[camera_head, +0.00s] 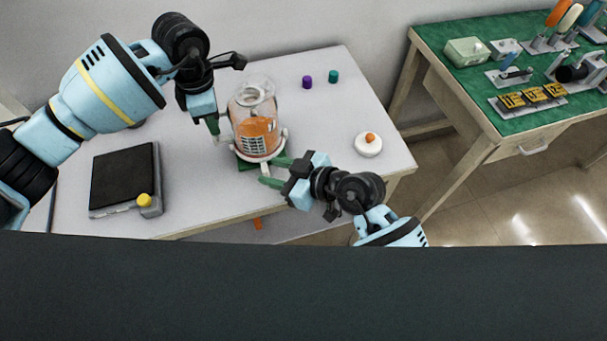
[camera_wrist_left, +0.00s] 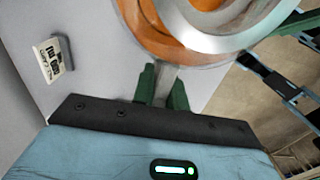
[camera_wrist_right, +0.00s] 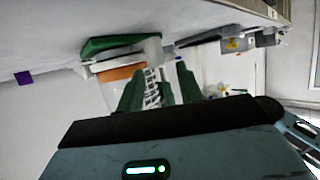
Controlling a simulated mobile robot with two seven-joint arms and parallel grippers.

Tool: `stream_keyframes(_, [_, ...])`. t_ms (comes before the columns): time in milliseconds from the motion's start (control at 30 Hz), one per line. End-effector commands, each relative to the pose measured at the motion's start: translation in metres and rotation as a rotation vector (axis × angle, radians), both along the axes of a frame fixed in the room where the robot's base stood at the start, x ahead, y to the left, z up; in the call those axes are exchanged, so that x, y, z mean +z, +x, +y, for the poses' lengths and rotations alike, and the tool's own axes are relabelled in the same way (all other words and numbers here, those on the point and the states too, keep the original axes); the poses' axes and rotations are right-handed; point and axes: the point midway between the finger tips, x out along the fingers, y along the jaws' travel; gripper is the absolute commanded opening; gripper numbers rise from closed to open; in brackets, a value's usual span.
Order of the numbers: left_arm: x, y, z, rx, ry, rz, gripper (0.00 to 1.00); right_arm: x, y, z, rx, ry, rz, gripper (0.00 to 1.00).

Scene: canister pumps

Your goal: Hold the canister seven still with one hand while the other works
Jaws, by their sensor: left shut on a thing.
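The canister (camera_head: 256,130) is a clear jar with orange contents and a printed label, standing upright in a pale ring on a green base near the table's middle. My left gripper (camera_head: 213,125) is at its left side. In the left wrist view its fingers (camera_wrist_left: 163,88) are shut on a narrow grey tab or handle beside the canister (camera_wrist_left: 150,30). My right gripper (camera_head: 279,173) is at the lower right of the canister's base. In the right wrist view its fingers (camera_wrist_right: 158,92) are apart, with the canister's label beyond them. Whether they touch it is unclear.
A purple cap (camera_head: 307,82) and a green cap (camera_head: 333,76) stand behind the canister. A white round piece with an orange knob (camera_head: 368,145) lies to the right. A black-topped device (camera_head: 124,178) sits left. A green-topped bench (camera_head: 470,90) with tools stands at right.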

Motion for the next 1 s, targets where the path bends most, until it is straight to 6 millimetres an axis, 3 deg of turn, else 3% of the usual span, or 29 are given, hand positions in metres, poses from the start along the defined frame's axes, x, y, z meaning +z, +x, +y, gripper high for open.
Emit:
stream_keyframes(300, [-0.001,0.0,0.002,0.004,0.007,0.002,0.0,0.023,-0.027,-0.051,0.002,-0.002,-0.001,0.36])
stream_keyframes(500, [-0.001,0.0,0.003,0.005,0.008,0.003,0.0,0.032,-0.036,-0.07,0.002,0.0,0.001,0.36])
stream_keyframes(1000, [-0.001,0.0,0.003,0.005,0.008,0.003,0.0,0.035,-0.039,-0.075,0.003,0.001,0.001,0.36])
